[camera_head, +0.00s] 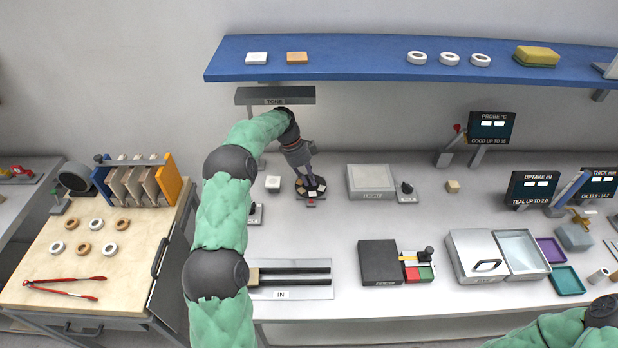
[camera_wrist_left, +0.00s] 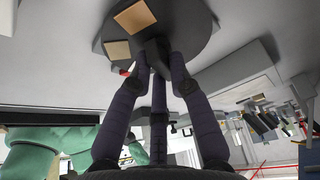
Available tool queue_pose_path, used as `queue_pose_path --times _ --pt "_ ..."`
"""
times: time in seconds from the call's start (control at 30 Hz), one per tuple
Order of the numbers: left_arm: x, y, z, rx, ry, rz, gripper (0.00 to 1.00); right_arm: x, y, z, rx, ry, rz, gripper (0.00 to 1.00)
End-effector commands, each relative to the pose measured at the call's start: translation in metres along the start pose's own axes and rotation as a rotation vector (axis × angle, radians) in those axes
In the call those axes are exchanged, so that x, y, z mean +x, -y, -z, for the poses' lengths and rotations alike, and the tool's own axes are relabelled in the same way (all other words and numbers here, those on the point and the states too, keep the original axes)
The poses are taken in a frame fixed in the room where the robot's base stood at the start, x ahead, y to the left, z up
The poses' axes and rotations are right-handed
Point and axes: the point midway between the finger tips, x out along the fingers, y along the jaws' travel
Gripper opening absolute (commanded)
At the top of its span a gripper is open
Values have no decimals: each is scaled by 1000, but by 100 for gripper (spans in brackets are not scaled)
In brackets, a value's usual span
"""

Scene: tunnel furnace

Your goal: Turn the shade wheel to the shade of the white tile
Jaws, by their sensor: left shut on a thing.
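The shade wheel (camera_head: 318,194) is a dark disc with several pale and tan swatches, lying on the bench under a red-marked front piece. It fills the top of the left wrist view (camera_wrist_left: 193,30), where a tan and a cream swatch show. My left gripper (camera_head: 308,178) reaches down over the wheel. Its fingers (camera_wrist_left: 161,68) are shut on the wheel's dark central knob (camera_wrist_left: 157,50). A white tile (camera_head: 273,182) sits on a small stand just left of the wheel. My right arm shows at the bottom right, but its gripper is out of view.
A grey box (camera_head: 371,180) stands right of the wheel.

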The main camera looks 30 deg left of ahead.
Motion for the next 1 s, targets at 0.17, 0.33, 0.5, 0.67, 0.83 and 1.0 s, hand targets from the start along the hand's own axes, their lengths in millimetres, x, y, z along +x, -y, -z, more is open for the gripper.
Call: queue_pose_path --times 0.17,0.33,0.5,0.67,0.83,1.0 --pt "-1 0 -1 -1 2 2 25 0 0 0 0 0 0 44" --pt "-1 0 0 -1 1 2 44 0 0 0 0 0 0 44" --pt "0 0 0 -2 1 1 44 0 0 0 0 0 0 44" --pt "0 0 0 -26 1 12 44 2 -1 0 0 0 0 44" --pt "1 -1 0 -136 0 58 44 9 -3 0 0 0 0 44" --pt "2 -2 1 -302 0 127 44 16 -6 1 0 0 0 44"
